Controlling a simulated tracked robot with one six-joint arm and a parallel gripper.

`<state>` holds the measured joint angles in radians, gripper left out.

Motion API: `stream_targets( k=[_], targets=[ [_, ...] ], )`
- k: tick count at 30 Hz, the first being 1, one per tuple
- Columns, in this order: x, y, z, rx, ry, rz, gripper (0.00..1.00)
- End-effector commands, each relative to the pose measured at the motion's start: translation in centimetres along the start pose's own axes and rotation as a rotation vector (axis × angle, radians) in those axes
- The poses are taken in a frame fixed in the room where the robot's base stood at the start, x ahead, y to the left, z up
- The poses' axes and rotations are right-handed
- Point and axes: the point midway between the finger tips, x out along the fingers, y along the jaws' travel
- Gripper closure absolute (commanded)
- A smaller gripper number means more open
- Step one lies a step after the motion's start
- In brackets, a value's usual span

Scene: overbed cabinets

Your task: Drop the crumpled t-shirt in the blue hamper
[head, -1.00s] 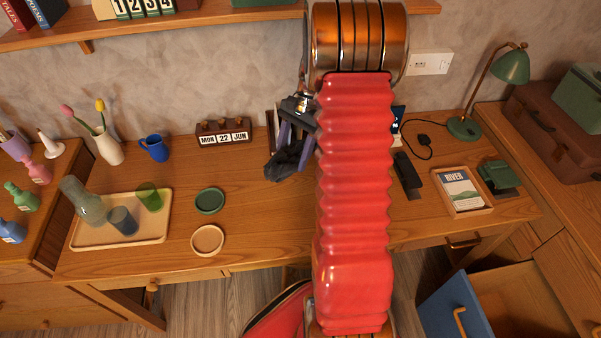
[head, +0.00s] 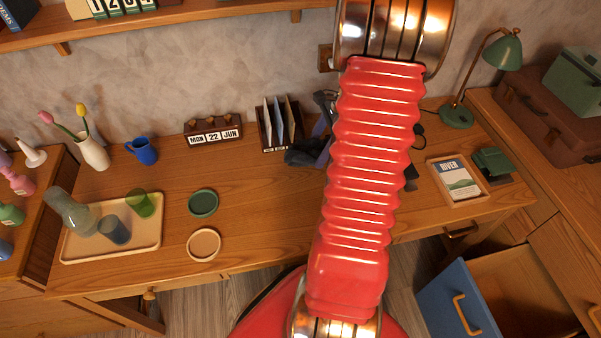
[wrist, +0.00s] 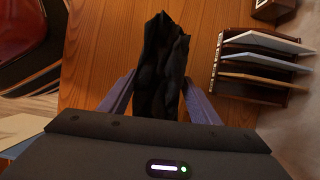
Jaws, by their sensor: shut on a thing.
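The crumpled t-shirt is a black bunch of cloth (wrist: 160,62) between the two purple fingers of my gripper (wrist: 160,100) in the wrist view. In the head view the dark cloth (head: 300,157) hangs from my gripper (head: 322,145), beside my red arm sleeve and over the back of the desk. The arm partly hides the gripper there. I cannot make out a blue hamper for certain in either view.
A letter rack (head: 279,124) stands close to the left of the gripper. A tray (head: 110,228) with glassware is at left, and a framed book (head: 457,182) and green lamp (head: 503,52) at right. A blue-fronted drawer (head: 455,300) stands open at lower right.

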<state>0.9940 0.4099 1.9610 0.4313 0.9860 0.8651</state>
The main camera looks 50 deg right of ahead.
Motion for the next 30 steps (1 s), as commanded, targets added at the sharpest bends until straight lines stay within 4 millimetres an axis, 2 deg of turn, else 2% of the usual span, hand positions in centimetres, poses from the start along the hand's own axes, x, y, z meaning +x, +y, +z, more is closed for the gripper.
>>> stream_targets(
  k=[12, 23, 30],
  targets=[
    [5.2, 0.1, -2.3, 0.002, -0.001, 0.001, 0.73],
    [5.5, 0.0, -2.5, 0.002, 0.0, -0.001, 0.73],
    [7.7, 0.1, -3.3, 0.004, -0.002, 0.001, 0.73]
  ],
)
